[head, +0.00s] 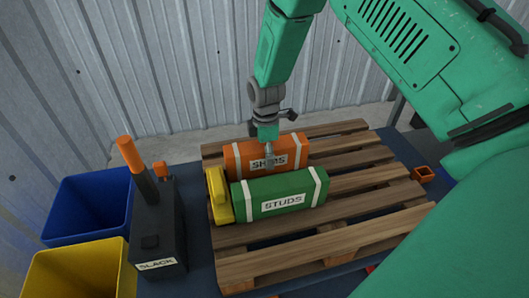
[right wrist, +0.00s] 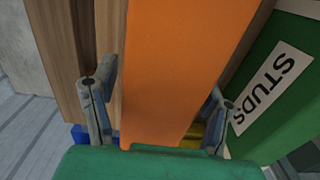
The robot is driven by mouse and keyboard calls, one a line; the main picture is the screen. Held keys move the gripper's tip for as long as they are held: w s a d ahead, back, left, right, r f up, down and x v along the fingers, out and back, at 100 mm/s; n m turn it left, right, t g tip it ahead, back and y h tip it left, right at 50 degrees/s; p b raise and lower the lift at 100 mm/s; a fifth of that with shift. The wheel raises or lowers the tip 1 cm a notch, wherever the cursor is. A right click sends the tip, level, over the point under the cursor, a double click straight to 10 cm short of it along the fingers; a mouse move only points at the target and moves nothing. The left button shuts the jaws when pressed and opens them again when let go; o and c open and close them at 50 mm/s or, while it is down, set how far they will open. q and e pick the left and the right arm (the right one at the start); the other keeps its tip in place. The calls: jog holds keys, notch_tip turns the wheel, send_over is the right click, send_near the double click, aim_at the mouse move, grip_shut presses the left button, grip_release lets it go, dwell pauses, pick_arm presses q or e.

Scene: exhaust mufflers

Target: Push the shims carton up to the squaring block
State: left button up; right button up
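The orange shims carton (head: 243,157) lies on the pallet behind the green studs carton (head: 272,206), its label partly hidden by my right gripper (head: 268,155). The yellow squaring block (head: 218,195) stands at the left ends of both cartons. The shims carton's left end is close to the block; I cannot tell if they touch. In the right wrist view my open right gripper (right wrist: 160,85) has one finger on each side of the shims carton (right wrist: 165,60), with narrow gaps apparent. The block (right wrist: 195,133) shows partly there. My left gripper is out of view.
The wooden pallet (head: 377,198) has bare slats to the right. A dark slack box (head: 158,232) with an orange-tipped lever stands left of it. Blue (head: 88,207) and yellow (head: 75,272) bins stand further left. A small orange object (head: 423,173) lies at the right.

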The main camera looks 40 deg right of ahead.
jog(key=shift+w+d, duration=0.1)
jog(key=shift+r, duration=0.55)
notch_tip(320, 180, up, 11)
jog(key=shift+f, duration=0.1)
jog(key=shift+w, duration=0.1)
dwell(0.3)
